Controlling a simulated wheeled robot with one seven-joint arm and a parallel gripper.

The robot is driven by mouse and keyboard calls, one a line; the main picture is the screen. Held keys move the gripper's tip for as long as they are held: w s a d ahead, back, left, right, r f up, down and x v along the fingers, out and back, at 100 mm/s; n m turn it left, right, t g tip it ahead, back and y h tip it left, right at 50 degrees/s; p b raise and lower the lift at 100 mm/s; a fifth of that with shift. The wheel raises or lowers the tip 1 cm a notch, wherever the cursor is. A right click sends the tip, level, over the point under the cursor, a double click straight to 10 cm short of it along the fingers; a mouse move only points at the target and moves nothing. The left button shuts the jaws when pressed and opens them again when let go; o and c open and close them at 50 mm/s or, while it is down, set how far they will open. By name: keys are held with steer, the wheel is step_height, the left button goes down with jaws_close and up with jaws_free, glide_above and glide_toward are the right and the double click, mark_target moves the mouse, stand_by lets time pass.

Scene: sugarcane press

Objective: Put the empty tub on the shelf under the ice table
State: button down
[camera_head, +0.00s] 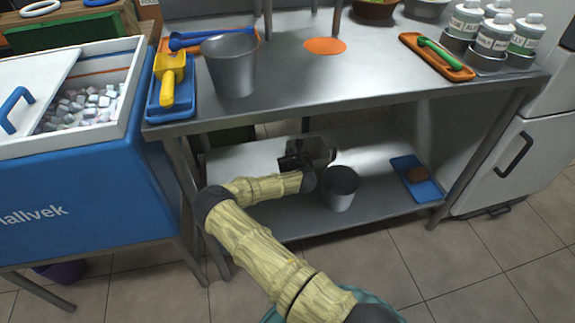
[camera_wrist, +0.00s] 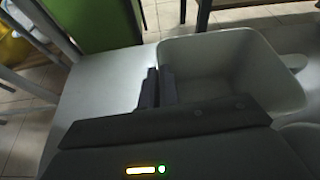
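The tub (camera_wrist: 235,80) is a pale grey rectangular container, empty inside in the wrist view. In the head view it (camera_head: 318,150) looks dark and is partly hidden by my gripper (camera_head: 293,160). My gripper (camera_wrist: 160,87) has its two dark fingers close together at the tub's near left wall, one on each side, and seems shut on it. The tub is at the lower shelf (camera_head: 250,162) under the steel table (camera_head: 290,82). I cannot tell whether its base fully rests on the shelf.
A round grey bucket (camera_head: 340,188) stands on the shelf just right of my gripper. A blue tray (camera_head: 425,190) with a brown item lies farther right. Table legs bound the shelf. A blue ice chest (camera_head: 80,205) is left, a white fridge (camera_head: 525,150) right.

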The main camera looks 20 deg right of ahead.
steer(key=f+b, duration=0.1)
steer(key=f, duration=0.3)
steer(key=shift+d+f+b, duration=0.2)
steer(key=shift+f+b, duration=0.15)
steer(key=shift+b, duration=0.05)
steer(key=shift+a, duration=0.15)
steer(key=shift+f, duration=0.2)
steer(key=c, duration=1.6)
jaws_free()
steer(key=shift+a, duration=0.1)
steer(key=shift+c, duration=0.2)
steer(key=shift+r, duration=0.15)
steer(key=p+v, duration=0.5)
steer(key=v, duration=0.7)
